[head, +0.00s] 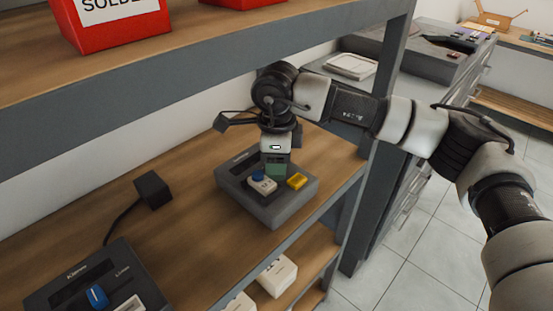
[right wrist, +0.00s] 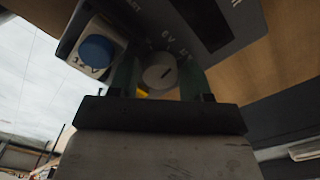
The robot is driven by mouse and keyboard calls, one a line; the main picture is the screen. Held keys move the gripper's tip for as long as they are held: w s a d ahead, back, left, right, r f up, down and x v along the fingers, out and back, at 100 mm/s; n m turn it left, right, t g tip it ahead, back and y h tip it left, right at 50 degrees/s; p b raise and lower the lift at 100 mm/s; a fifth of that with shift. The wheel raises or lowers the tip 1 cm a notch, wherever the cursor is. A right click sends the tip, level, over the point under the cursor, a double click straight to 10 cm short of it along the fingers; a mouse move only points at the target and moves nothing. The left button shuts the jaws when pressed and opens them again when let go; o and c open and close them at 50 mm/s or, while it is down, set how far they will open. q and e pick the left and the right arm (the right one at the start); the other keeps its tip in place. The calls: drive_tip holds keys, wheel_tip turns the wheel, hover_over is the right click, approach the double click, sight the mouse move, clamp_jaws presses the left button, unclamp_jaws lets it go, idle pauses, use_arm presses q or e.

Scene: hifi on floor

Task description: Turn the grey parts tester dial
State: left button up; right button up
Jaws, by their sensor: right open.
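The grey parts tester (head: 278,213) sits on the wooden shelf in the head view, with a blue knob (head: 258,177) on a white block and a yellow part (head: 297,180) on top. My right gripper (head: 277,165) is over the tester and hides its dial in that view. In the right wrist view the round pale grey dial (right wrist: 160,73) with a dark slot lies between the two green fingers of my right gripper (right wrist: 157,80). The fingers are open, one on each side of the dial; contact cannot be told. My left gripper is out of view.
A second dark device (head: 78,275) with a blue control is at the lower left, and a black cabled box (head: 153,189) stands behind it. Red containers (head: 110,22) stand on the upper shelf board. White boxes (head: 277,276) are on the shelf below.

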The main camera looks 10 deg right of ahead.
drive_tip(key=c, duration=0.6)
drive_tip(key=shift+f+m+b, duration=0.1)
drive_tip(key=shift+m+b, duration=0.3)
drive_tip(key=shift+c, duration=0.2)
drive_tip(key=shift+m, duration=0.4)
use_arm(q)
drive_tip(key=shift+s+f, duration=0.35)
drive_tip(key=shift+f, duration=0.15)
use_arm(e)
drive_tip(key=o, duration=0.6)
drive_tip(key=shift+o, duration=0.2)
use_arm(q)
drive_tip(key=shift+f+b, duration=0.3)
drive_tip(key=shift+b, duration=0.1)
use_arm(e)
drive_tip(key=shift+r, duration=3.9)
